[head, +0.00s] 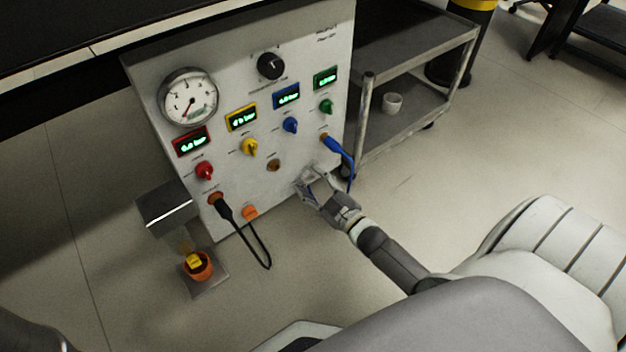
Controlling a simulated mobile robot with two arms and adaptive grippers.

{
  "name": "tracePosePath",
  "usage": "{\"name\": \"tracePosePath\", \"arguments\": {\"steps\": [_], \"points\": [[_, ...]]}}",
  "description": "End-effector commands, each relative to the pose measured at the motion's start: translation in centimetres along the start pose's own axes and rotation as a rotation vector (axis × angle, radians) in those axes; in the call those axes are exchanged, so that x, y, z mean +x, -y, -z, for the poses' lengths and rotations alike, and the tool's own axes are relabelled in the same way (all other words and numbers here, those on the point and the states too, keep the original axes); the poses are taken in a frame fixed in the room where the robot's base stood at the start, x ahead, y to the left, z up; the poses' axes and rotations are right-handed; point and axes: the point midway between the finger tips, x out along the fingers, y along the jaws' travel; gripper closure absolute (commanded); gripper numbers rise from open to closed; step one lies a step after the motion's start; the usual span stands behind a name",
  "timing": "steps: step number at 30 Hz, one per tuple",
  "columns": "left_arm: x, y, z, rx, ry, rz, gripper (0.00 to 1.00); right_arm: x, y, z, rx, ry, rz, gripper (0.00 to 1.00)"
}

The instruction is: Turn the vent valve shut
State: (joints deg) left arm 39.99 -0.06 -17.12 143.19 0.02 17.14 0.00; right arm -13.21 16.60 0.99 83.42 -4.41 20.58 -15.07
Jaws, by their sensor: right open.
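The pale panel (235,75) stands upright at the upper middle of the head view. Its labels are too small to read, so I cannot tell for sure which control is the vent valve. My left gripper is out of view.
A round gauge (188,97) and a black dial (271,66) are on the panel. A black cable (262,247) loops below it; a blue cable (341,150) hangs near my right gripper. An orange cup (200,272) stands at lower left. A grey cart (400,65) stands behind right.

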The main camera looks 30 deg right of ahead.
Motion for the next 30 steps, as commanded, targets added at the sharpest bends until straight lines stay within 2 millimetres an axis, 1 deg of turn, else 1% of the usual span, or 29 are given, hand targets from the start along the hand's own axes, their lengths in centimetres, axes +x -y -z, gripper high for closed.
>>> {"name": "tracePosePath", "arguments": {"steps": [5, 15, 18, 21, 24, 30], "points": [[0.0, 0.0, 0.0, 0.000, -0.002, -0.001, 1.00, -1.8, 0.1, -0.1, 0.000, 0.003, 0.001, 0.48], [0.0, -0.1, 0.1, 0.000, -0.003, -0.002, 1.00, -8.1, 0.1, -0.1, 0.000, 0.004, 0.002, 0.48], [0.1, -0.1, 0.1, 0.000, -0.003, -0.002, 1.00, -9.6, 0.1, -0.1, 0.000, 0.002, 0.001, 0.48], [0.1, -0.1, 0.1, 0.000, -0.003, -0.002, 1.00, -10.8, 0.1, -0.1, 0.001, 0.002, 0.001, 0.48], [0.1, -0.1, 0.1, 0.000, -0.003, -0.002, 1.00, -11.5, 0.0, -0.1, 0.000, 0.001, 0.000, 0.48], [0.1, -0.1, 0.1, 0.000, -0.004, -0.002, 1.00, -11.9, 0.0, 0.0, 0.000, 0.000, -0.001, 0.48]]}}
